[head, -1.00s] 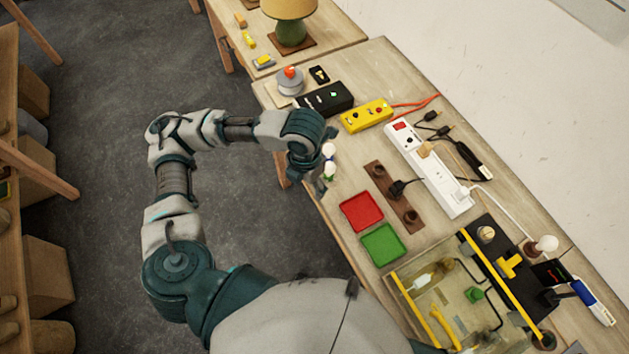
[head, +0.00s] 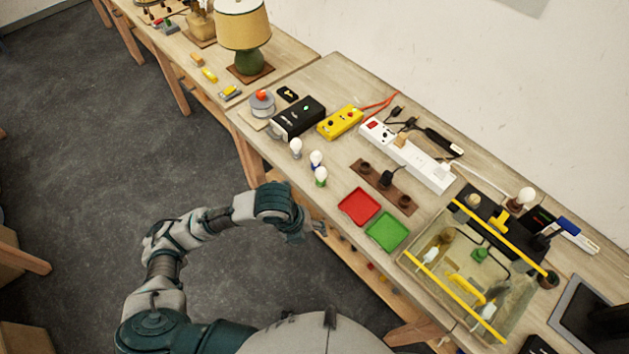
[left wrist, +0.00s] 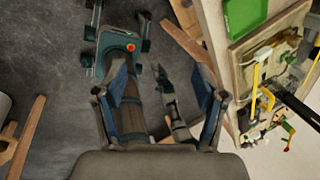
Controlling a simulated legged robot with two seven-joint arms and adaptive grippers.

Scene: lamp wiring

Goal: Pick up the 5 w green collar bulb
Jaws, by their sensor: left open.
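The green collar bulb (head: 320,177), white on top, stands near the front edge of the workbench in the head view. A blue collar bulb (head: 316,159) stands just behind it, and a bulb with a pale collar (head: 296,147) stands to the left. The wattage cannot be read. My left gripper (head: 312,228) is off the bench's front edge, below and apart from the green collar bulb. In the left wrist view its two fingers (left wrist: 163,95) are spread and empty, with no bulb between them. I cannot make out my right gripper.
A red tray (head: 359,206) and a green tray (head: 386,231) lie right of the bulbs. A brown socket board (head: 375,181), a white power strip (head: 408,157), a yellow box (head: 340,122) and a black box (head: 299,117) lie behind. Bench around the bulbs is mostly clear.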

